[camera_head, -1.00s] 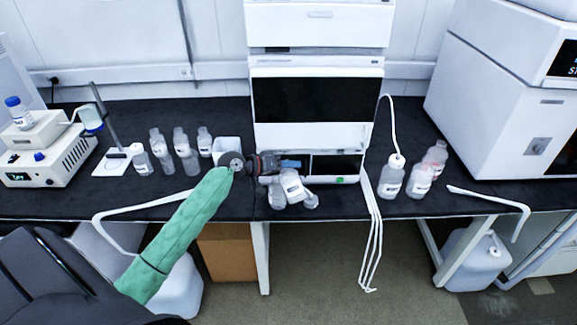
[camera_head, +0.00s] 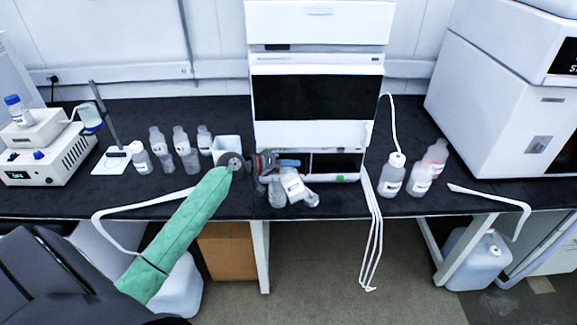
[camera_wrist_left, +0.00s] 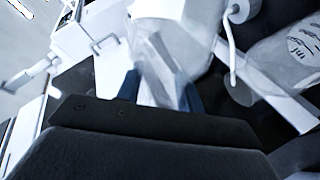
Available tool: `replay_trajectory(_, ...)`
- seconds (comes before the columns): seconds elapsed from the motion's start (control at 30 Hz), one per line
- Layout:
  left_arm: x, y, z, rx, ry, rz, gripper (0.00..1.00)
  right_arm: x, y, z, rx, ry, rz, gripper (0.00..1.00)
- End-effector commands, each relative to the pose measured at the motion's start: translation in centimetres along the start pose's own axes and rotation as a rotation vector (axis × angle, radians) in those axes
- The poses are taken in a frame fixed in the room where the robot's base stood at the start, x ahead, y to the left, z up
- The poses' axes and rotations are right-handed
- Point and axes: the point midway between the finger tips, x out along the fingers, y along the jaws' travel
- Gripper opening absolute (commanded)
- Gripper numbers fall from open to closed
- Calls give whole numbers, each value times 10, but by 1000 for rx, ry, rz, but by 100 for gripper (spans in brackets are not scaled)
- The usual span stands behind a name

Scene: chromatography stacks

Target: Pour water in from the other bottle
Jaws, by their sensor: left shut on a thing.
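My left gripper (camera_head: 289,163) reaches in front of the white instrument. It is shut on a clear bottle with a white label (camera_head: 293,187), which hangs tilted just below the fingers. Another clear bottle (camera_head: 277,191) shows close beside it, partly covered; I cannot tell whether the two touch. In the left wrist view a pale, blurred bottle (camera_wrist_left: 175,35) is between the fingers (camera_wrist_left: 160,90), and a labelled bottle (camera_wrist_left: 290,50) lies in the picture at the right. The mouths and any flowing water cannot be made out. My right gripper is not in view.
Several clear bottles (camera_head: 181,143) and a white box (camera_head: 228,146) stand left of the instrument (camera_head: 317,108). Several more bottles (camera_head: 391,178) stand to the right, one with a white tube (camera_head: 391,120). White tubes (camera_head: 371,240) hang over the front edge.

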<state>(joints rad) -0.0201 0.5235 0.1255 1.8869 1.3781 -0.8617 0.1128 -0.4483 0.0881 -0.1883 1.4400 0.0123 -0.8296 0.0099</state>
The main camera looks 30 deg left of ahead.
Motion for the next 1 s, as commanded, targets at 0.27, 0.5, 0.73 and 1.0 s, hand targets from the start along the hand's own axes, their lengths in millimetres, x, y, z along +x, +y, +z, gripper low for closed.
replay_trajectory(0.27,2,-5,3,-58,-3,24,0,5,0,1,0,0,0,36)
replay_trajectory(0.5,2,-7,3,-92,-6,39,0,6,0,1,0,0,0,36)
replay_trajectory(0.73,2,-7,3,-101,-6,42,0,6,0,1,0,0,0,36)
replay_trajectory(1.0,2,-7,2,-185,-13,77,0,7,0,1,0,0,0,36)
